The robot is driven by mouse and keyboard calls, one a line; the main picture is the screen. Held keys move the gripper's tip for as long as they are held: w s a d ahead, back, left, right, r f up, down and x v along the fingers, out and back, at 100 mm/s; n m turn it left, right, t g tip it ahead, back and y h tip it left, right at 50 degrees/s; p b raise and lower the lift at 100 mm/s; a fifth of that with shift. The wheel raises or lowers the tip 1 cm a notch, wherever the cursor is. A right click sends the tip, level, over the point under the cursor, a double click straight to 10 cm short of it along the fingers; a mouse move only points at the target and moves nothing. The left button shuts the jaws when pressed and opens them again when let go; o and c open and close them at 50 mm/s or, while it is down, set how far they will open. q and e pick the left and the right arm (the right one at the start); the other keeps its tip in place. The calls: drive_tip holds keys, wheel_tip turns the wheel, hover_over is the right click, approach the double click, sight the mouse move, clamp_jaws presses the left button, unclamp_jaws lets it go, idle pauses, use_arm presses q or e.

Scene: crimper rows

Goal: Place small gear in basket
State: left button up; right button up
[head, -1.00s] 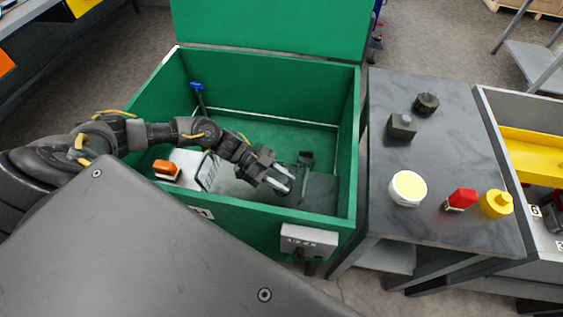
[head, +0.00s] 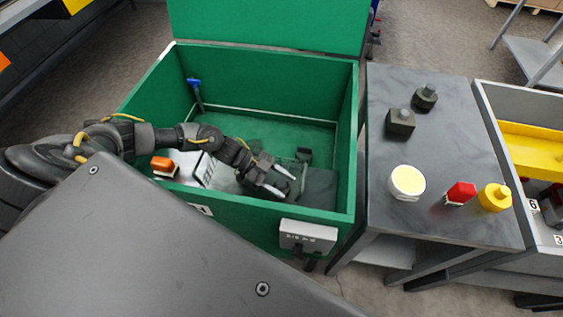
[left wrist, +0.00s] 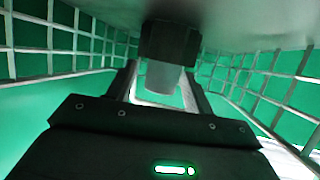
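My left gripper (head: 284,185) reaches down into the green box, with its two pale fingers spread and a gap between them. In the left wrist view, pale wire mesh (left wrist: 40,38), like a basket's sides, runs along both sides of my gripper. A dark block with a grey cylindrical end (left wrist: 163,76) shows ahead between the fingers; I cannot tell what it is. A dark knobbed piece (head: 425,98) stands on the grey table. I cannot identify the small gear for certain. My right gripper is not in view.
The green box (head: 350,130) has high walls and a raised lid (head: 270,25). Inside are an orange-topped item (head: 163,164) and a dark upright piece (head: 304,154). The grey table (head: 440,145) carries a dark block (head: 400,123), a white-yellow round container (head: 407,183), and red (head: 461,192) and yellow (head: 495,198) pieces.

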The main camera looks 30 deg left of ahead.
use_arm(q)
drive_tip(key=shift+a+r, duration=0.1)
drive_tip(key=shift+r, duration=0.15)
drive_tip(key=b+v, duration=0.1)
drive_tip(key=v, duration=0.5)
drive_tip(key=shift+a+f, duration=0.15)
drive_tip(key=shift+a, duration=0.1)
drive_tip(key=shift+s+a+r, duration=0.1)
drive_tip(key=shift+a+r, duration=0.15)
drive_tip(key=shift+a, duration=0.2)
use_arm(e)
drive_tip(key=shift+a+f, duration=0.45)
use_arm(q)
drive_tip(key=shift+f, duration=0.1)
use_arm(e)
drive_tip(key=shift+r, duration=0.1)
